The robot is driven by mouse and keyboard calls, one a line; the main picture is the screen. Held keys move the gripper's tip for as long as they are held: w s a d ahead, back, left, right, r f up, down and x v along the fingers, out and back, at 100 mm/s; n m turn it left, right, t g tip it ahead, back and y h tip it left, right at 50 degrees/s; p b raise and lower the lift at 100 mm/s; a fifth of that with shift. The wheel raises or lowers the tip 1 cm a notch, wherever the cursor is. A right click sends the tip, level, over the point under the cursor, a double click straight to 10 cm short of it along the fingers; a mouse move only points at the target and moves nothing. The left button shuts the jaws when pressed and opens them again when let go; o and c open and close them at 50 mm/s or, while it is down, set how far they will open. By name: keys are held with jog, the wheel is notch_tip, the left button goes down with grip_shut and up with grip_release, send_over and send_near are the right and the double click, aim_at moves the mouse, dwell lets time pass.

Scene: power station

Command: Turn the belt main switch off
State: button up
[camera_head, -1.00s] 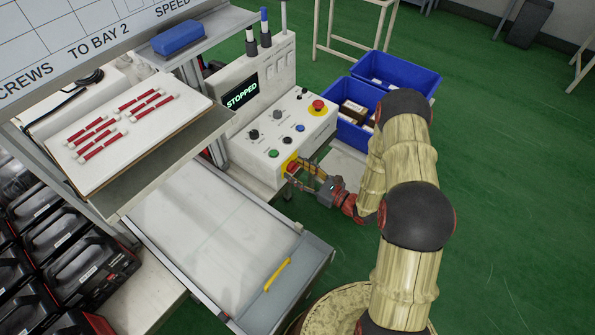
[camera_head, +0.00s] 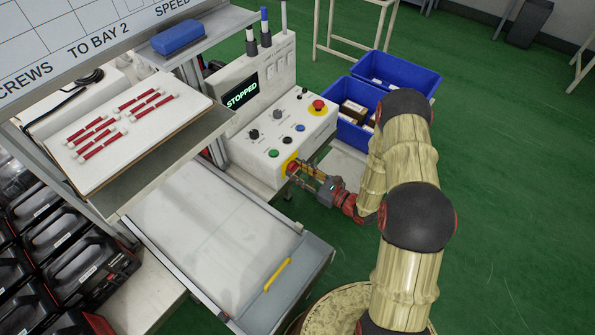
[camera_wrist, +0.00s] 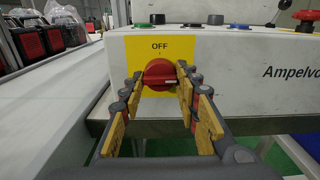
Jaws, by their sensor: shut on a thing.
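The belt main switch is a red rotary knob (camera_wrist: 160,73) on a yellow plate (camera_wrist: 140,48) at the end face of the white control box. The word OFF stands above the knob, and a pale mark shows at the knob's right side. In the head view the switch's yellow plate (camera_head: 290,163) is partly behind my fingers. My gripper (camera_head: 297,174) reaches in from the right. In the wrist view the fingers of my gripper (camera_wrist: 159,80) stand on either side of the knob, shut on it. The display (camera_head: 241,95) reads STOPPED.
The control box top (camera_head: 270,130) carries several knobs and buttons and a red emergency stop (camera_head: 318,105). Blue bins (camera_head: 400,75) stand behind it to the right. A conveyor bed (camera_head: 205,240) lies in front, and a board with red-and-white parts (camera_head: 120,125) is at left.

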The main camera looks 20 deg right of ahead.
jog(key=shift+d+n+b, duration=0.1)
jog(key=shift+n+b, duration=5.25)
jog(key=shift+n, duration=3.35)
jog(key=shift+r, duration=0.1)
jog(key=o, duration=1.2)
jog(key=shift+c, duration=0.2)
jog(key=v, duration=1.2)
